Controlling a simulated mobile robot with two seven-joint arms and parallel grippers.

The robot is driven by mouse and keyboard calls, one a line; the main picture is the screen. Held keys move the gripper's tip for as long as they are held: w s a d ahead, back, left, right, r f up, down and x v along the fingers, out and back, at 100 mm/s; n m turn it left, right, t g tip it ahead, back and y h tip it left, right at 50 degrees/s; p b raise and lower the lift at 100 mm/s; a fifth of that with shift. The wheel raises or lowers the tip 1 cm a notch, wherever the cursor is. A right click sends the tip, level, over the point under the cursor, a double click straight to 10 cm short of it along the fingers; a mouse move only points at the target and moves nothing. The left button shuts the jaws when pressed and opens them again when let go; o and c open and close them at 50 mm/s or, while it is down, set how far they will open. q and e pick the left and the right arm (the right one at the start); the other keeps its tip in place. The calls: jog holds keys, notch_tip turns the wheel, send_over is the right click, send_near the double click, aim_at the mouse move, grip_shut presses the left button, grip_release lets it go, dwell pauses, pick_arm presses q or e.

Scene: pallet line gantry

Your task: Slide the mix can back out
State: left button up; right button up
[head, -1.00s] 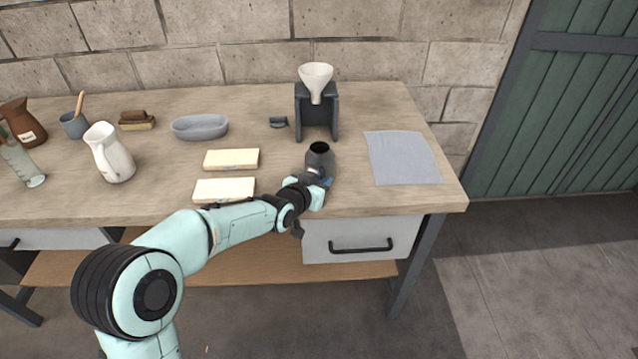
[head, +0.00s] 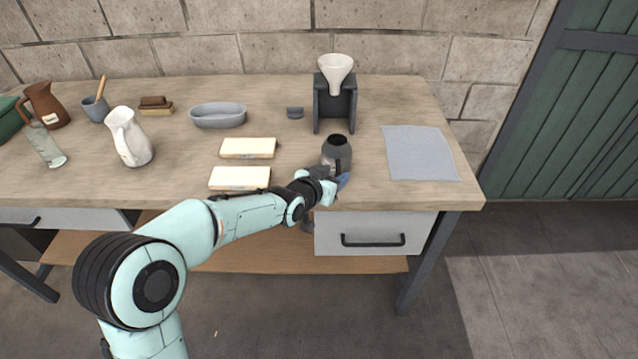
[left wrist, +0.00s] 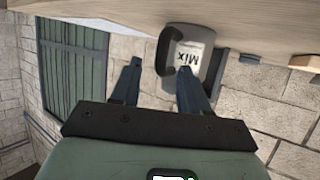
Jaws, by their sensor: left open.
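The mix can (head: 344,157) is a dark grey can with a round dark opening. It stands upright on the workbench (head: 290,180), in front of the dark stand (head: 351,105) with a white funnel (head: 336,68). In the left wrist view the can (left wrist: 207,42) appears upside down, with a white "Mix" label and a dark handle. My left gripper (head: 340,180) is low at the can's front side. In the left wrist view its fingers (left wrist: 158,68) are apart, with the handle seen between them and one finger overlapping the label. Contact cannot be told. My right gripper is not in view.
Two pale blocks (head: 248,148) lie left of the can. A grey cloth (head: 419,153) lies flat to its right. A small dark piece (head: 295,112), a grey oval dish (head: 218,115) and a white pitcher (head: 130,138) stand farther left. A drawer (head: 375,225) is below the bench top.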

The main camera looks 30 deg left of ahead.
pick_arm(q)
jog(key=v, duration=1.1)
jog(key=shift+s+r, duration=0.2)
jog(key=shift+s, duration=0.15)
jog(key=s+d+f+n+g+p, duration=0.1)
jog(key=s+d+f+g+p, duration=0.1)
jog(key=f, duration=0.7)
jog(key=s+d+f+g+h+p, duration=0.1)
jog(key=s+d+f+g, duration=0.15)
jog(key=f, duration=0.55)
jog(key=s+d+f+n+g+p, duration=0.1)
jog(key=d+f+g+p, duration=0.15)
jog(key=f, duration=0.65)
jog(key=s+d+f+g+p, duration=0.1)
jog(key=s+d+f+g, duration=0.1)
jog(key=s, duration=0.5)
jog(key=s+d+f+n+g+h+p, duration=0.1)
jog(key=s+d+f+g, duration=0.2)
jog(key=s+f, duration=0.3)
jog(key=s+d+f+n+g+h+p, duration=0.1)
jog(key=s+d+f, duration=0.3)
jog(key=s, duration=0.5)
jog(key=shift+s+f+g+p, duration=0.4)
jog(key=shift+f+g, duration=0.1)
jog(key=shift+g, duration=0.3)
